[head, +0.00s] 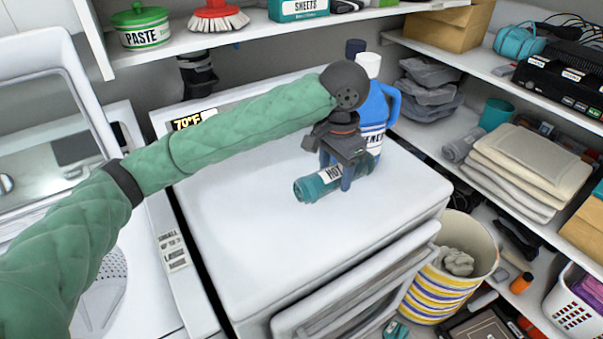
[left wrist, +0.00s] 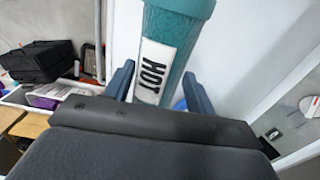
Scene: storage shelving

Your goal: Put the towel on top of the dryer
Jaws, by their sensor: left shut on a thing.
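A rolled teal towel (head: 318,184) with a white "HOT" label is at the top of the white dryer (head: 290,235), toward its back right. My left gripper (head: 340,172) is over the towel, its fingers shut on the roll. In the left wrist view the towel (left wrist: 176,35) stands between the two blue fingers of the gripper (left wrist: 160,88). The towel looks at or just above the dryer top; I cannot tell if it touches. My right gripper is not in view.
A blue bottle (head: 376,112) stands right behind my left gripper. Shelves on the right hold folded towels (head: 530,165) and boxes. A striped basket (head: 455,275) stands beside the dryer. The front and left of the dryer top are clear.

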